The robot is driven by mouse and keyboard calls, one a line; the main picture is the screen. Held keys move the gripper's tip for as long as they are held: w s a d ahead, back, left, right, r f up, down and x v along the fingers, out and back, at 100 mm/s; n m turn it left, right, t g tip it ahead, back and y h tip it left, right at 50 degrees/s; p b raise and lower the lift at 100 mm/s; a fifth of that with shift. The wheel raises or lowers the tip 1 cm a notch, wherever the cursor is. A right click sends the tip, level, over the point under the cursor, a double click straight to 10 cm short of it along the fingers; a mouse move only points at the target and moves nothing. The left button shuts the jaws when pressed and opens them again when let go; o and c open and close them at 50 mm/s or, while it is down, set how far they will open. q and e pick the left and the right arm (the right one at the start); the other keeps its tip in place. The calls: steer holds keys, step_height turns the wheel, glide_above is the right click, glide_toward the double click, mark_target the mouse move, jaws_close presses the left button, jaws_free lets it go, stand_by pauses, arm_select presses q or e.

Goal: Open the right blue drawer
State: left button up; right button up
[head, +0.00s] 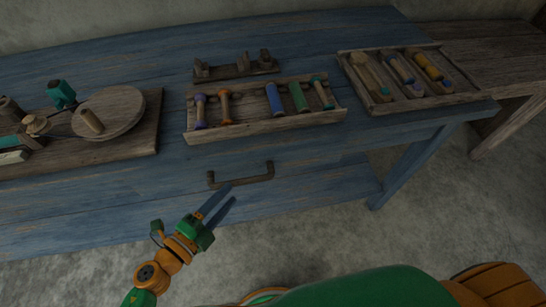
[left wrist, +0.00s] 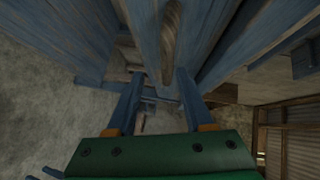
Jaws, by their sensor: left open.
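The blue drawer (head: 300,181) is in the front of the blue table, towards its right end in the head view. Its front looks flush with the table, with no clear gap. A dark metal handle (head: 241,177) is fixed on it; a brownish bar, likely this handle (left wrist: 172,42), shows in the left wrist view. My left gripper (head: 231,193) is open and empty, just in front of and below the handle. In the left wrist view my fingers (left wrist: 157,73) are spread, with the bar ahead near the right finger. Contact cannot be told. My right gripper is not in view.
On the blue tabletop (head: 150,65) stand a tray of spools (head: 265,129), a second tray of tools (head: 413,103), a small wooden rack (head: 236,70) and a winder board (head: 140,146). A table leg (head: 409,168) is at right. The floor in front is clear.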

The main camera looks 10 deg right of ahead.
mark_target(244, 179)
arm_select(q)
steer(key=shift+w+d+r+m+h, duration=0.15)
steer(key=shift+w+d+r+m, duration=0.15)
steer(key=shift+d, duration=0.3)
steer(key=shift+w+d+r+m+h, duration=0.2)
steer(key=shift+w+d, duration=0.1)
steer(key=shift+d, duration=0.3)
steer(key=x, duration=0.4)
steer(key=shift+f, duration=0.2)
steer(key=shift+w, duration=0.1)
steer(key=shift+c, duration=0.9)
jaws_close()
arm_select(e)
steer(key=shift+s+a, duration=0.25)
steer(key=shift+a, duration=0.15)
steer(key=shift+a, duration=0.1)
